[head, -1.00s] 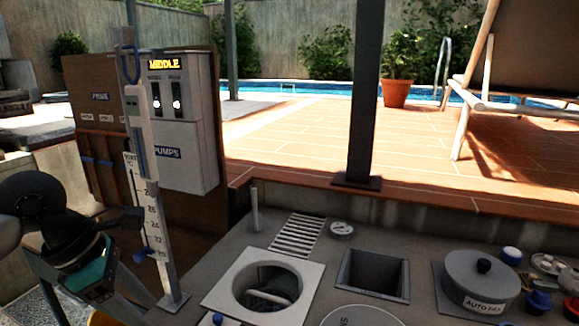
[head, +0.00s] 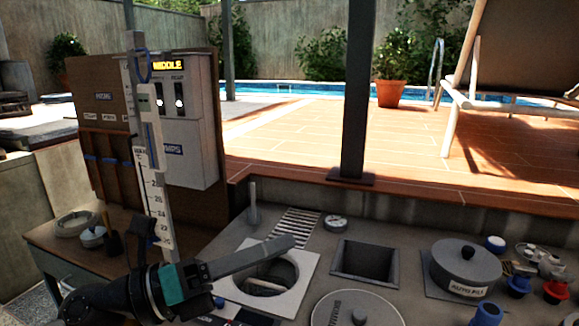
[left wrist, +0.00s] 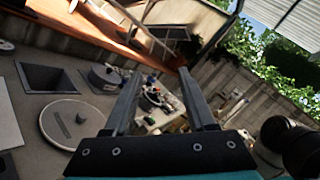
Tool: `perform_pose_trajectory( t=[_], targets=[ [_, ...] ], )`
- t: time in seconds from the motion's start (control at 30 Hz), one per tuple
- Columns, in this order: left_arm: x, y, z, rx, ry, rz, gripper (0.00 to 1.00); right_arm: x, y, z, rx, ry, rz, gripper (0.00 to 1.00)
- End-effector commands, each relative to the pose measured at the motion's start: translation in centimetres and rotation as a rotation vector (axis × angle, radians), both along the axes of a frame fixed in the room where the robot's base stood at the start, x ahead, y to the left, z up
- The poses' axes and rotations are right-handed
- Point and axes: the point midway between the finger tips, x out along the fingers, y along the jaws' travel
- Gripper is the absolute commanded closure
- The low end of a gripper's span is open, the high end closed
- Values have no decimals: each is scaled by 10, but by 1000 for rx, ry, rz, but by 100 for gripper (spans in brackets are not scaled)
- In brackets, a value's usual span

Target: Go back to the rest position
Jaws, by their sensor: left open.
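My left gripper (head: 283,245) comes in from the lower left in the head view, with a dark wrist and a teal band. A long grey finger reaches right over the square white-rimmed skimmer opening (head: 232,289). In the left wrist view my left gripper (left wrist: 158,90) shows two fingers spread apart, with nothing held between them. The height of the finger above the opening is hard to tell. My right gripper is in neither view.
A white measuring post (head: 156,205) stands close behind my left wrist, before the pump box (head: 200,120). On the deck are a square pit (head: 365,262), a grey lidded pot (head: 466,268), a round lid (head: 355,312) and blue and red caps. A dark post (head: 357,90) rises behind.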

Motion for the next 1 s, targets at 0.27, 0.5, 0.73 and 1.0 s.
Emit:
perform_pose_trajectory(
  t=[0.27,0.5,0.73,1.0],
  targets=[
    [42,53,12,-604,405,304,44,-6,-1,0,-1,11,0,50],
    [62,120,-61,-1023,840,637,44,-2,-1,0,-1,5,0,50],
    [25,160,-180,-1311,1307,1012,44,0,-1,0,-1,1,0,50],
    [-78,157,-291,-1451,1813,1440,44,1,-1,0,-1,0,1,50]
  ],
)
